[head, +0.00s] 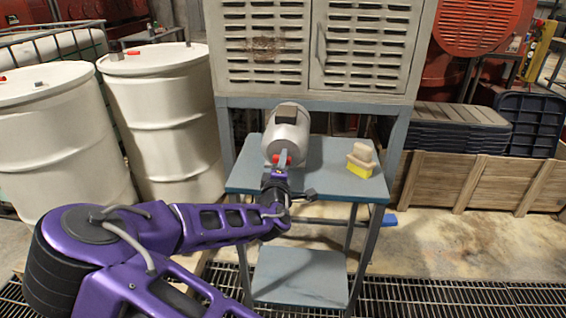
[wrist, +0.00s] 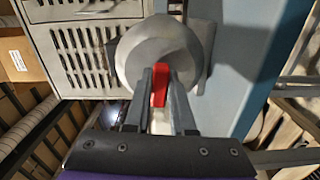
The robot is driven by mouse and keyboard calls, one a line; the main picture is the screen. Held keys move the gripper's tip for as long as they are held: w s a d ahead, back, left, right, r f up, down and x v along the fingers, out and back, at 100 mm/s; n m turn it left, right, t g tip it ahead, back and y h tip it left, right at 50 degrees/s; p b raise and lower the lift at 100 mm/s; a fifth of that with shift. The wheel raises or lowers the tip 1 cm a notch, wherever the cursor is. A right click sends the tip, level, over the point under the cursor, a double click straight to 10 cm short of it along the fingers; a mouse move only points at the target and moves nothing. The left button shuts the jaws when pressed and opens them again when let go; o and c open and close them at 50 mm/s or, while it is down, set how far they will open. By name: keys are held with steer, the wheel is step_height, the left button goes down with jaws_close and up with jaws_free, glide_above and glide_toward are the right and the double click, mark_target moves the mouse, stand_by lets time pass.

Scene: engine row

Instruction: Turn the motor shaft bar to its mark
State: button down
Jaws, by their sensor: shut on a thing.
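The grey motor (head: 290,135) lies on the blue-grey table with its round end facing me; that end also fills the middle of the wrist view (wrist: 150,48). The red motor shaft bar (wrist: 160,84) stands out from the end face, nearly upright in the wrist view. My gripper (wrist: 161,78) is shut on the bar, one finger on each side. In the head view my gripper (head: 283,160) hides most of the bar, and only a bit of red shows beside it. I cannot make out the mark in either view.
A yellow and beige block (head: 360,160) sits on the table (head: 325,182) right of the motor. A louvred cabinet (head: 315,50) stands behind. White drums (head: 165,115) stand at left, and a wooden crate (head: 480,183) at right. The floor right of the table is mostly clear.

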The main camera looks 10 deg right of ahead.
steer(key=m, duration=0.4)
steer(key=shift+m+b, duration=0.3)
steer(key=m, duration=0.3)
steer(key=shift+m, duration=0.4)
steer(key=m, duration=0.4)
steer(key=shift+f, duration=0.1)
steer(key=shift+a+m, duration=0.15)
steer(key=shift+m, duration=1.95)
steer(key=c, duration=0.8)
jaws_free()
steer(key=shift+o, duration=0.2)
